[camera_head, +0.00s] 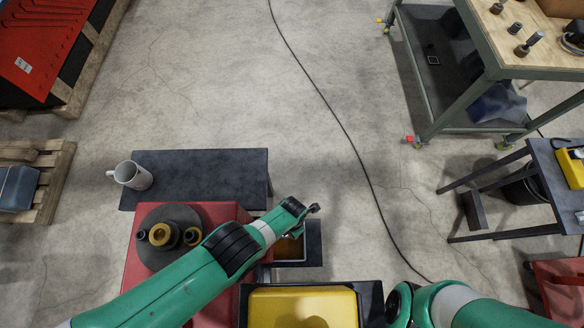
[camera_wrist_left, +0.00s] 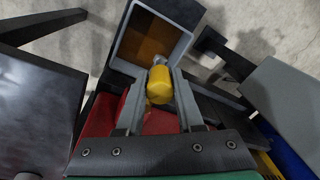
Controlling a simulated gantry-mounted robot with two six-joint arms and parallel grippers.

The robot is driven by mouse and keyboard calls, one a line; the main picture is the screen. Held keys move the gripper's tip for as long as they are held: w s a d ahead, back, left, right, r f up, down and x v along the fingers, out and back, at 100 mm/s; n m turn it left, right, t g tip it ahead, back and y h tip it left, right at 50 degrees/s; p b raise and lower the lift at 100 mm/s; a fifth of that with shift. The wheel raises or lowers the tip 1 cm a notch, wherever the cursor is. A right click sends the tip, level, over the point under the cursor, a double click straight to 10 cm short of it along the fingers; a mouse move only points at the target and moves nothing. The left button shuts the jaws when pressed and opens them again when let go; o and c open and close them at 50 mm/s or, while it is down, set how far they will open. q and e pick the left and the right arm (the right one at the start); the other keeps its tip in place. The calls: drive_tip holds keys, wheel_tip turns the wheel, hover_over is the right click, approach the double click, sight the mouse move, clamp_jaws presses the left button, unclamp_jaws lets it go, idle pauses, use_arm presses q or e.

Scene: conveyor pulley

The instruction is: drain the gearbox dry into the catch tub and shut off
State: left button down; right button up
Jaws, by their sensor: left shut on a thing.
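The red gearbox (camera_head: 231,211) stands at the lower left of the head view, with a dark round part and brass-coloured fittings on top. My left arm crosses over it. In the left wrist view, my left gripper (camera_wrist_left: 160,92) is shut on a yellow cylindrical tap knob (camera_wrist_left: 159,86) with a metal end, in front of the red body. The grey square catch tub (camera_wrist_left: 127,45) lies just beyond the knob, with amber-brown liquid inside. The tub also shows partly behind my arm in the head view (camera_head: 304,250). No falling stream can be made out. My right gripper is out of view.
A white mug (camera_head: 133,176) stands on a dark bench (camera_head: 210,178) beside the gearbox. A side table (camera_head: 553,185) with a yellow device is at right. A cable (camera_head: 345,135) crosses open floor.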

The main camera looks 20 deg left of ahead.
use_arm(q)
drive_tip(key=c, duration=0.6)
unclamp_jaws()
drive_tip(key=shift+o, duration=0.2)
wheel_tip(320, 180, up, 12)
drive_tip(key=w+p, duration=0.1)
drive_tip(key=p, duration=0.9)
drive_tip(key=shift+w+a+f, duration=0.15)
drive_tip(key=shift+a+f, duration=0.1)
drive_tip(key=shift+a, duration=0.05)
